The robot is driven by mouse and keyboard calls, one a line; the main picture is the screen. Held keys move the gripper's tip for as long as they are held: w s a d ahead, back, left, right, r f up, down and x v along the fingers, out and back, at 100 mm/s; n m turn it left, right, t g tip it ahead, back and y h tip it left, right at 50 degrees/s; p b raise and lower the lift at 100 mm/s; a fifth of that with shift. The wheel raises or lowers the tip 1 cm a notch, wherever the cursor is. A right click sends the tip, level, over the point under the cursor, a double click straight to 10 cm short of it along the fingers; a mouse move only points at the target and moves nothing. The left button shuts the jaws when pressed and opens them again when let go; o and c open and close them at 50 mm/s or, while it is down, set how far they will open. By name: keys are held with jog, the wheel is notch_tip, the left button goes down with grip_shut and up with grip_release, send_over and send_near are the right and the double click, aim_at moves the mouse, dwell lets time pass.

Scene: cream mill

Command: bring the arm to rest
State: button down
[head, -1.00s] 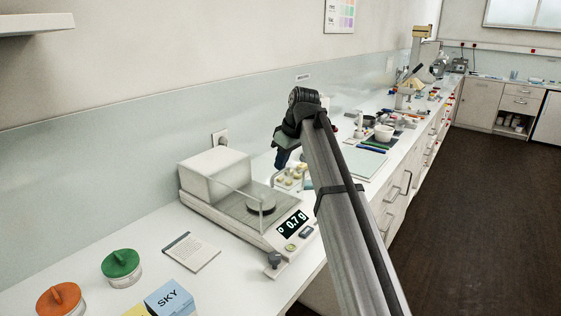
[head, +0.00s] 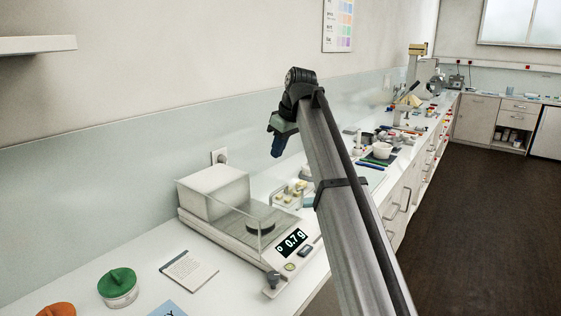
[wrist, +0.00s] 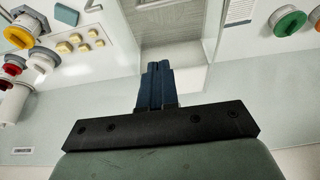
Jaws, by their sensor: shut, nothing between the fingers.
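My gripper (head: 277,146) hangs from the end of my raised arm, above the bench and behind the scale in the head view. In the wrist view its two blue fingers (wrist: 157,85) are pressed together with nothing between them. The fingers touch nothing that I can see. The scale (head: 248,228) stands below and nearer, its display reading 0.7 g. A dark disc (head: 260,226) sits on its pan.
A rack with yellowish pieces (head: 288,193) stands beyond the scale. A green-lidded jar (head: 117,284), an orange-lidded jar (head: 56,309) and a printed card (head: 189,270) lie nearer. A white bowl (head: 382,150) and tools crowd the bench farther back. A shelf (head: 36,44) juts out upper left.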

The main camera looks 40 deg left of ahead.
jog(key=w+d+f+m+h, duration=0.1)
jog(key=w+d+f+m, duration=0.3)
jog(key=d+f, duration=0.9)
jog(key=w+d+f+m+h, duration=0.1)
jog(key=w+d+f+m, duration=0.2)
jog(key=w+d+f, duration=0.65)
jog(key=s+d+f+m+h, duration=0.1)
jog(key=s+d+f+m, duration=0.2)
jog(key=d+f, duration=1.05)
jog(key=s+d+f+m, duration=0.3)
jog(key=s+d+f, duration=0.1)
jog(key=d+f, duration=0.95)
jog(key=s+d+f+m+h, duration=0.1)
jog(key=s+d+f+m, duration=0.2)
jog(key=s+d+f, duration=0.5)
jog(key=s+d+f+m, duration=0.2)
jog(key=s+d+f, duration=0.35)
jog(key=d, duration=0.45)
jog(key=s+f+g, duration=0.2)
jog(key=s+f, duration=0.4)
jog(key=s, duration=0.4)
jog(key=s+f+g, duration=0.2)
jog(key=s+f, duration=0.4)
jog(key=s, duration=0.3)
jog(key=s+f+g, duration=0.2)
jog(key=s+f, duration=0.4)
jog(key=s, duration=0.4)
jog(key=shift+s+f+g, duration=0.3)
jog(key=shift+s+g, duration=0.05)
jog(key=shift+g, duration=0.05)
